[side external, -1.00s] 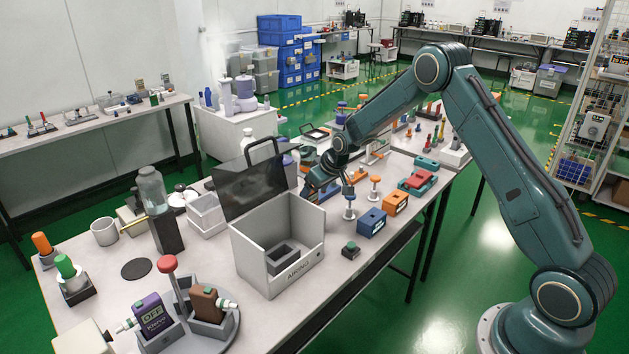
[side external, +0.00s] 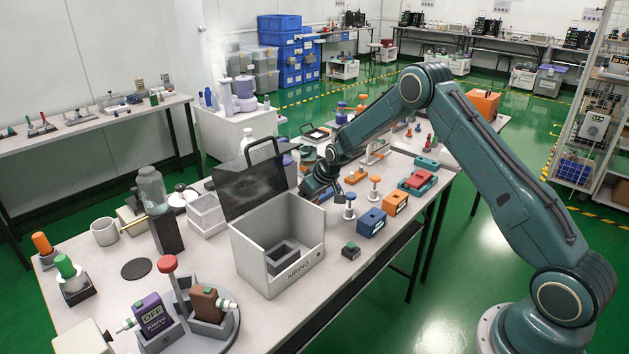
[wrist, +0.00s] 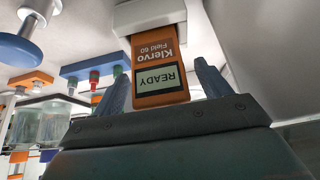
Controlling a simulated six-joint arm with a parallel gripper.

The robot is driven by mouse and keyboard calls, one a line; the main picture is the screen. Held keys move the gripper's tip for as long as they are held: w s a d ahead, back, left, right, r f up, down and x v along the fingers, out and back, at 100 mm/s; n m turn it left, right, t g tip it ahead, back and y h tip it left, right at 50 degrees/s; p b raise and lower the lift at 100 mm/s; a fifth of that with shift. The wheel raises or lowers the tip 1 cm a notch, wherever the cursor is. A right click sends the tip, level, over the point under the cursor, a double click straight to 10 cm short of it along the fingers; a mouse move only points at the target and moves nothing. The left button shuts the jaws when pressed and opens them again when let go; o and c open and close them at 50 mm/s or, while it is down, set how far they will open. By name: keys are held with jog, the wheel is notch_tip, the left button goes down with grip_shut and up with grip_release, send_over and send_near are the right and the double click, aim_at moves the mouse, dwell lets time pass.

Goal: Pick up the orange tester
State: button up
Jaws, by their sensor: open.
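In the wrist view the orange tester (wrist: 160,60) shows its READY screen and the name "Klervo Field 60", upside down in the picture. Its far end meets a pale block (wrist: 165,14). My gripper (wrist: 163,82) is open, with one finger on each side of the tester's screen end; a gap shows on both sides. In the side view my gripper (side external: 317,187) is low over the table, behind and to the right of the grey open-front box. I cannot make out the tester there; the gripper and arm may hide it.
The grey box (side external: 290,262) with its dark lid up stands close left of my gripper. The table front right of the grey box has some clear room.

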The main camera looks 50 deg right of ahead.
jog(key=c, duration=1.1)
jog(key=shift+r, duration=0.2)
notch_tip(320, 180, up, 20)
jog(key=shift+f, duration=0.15)
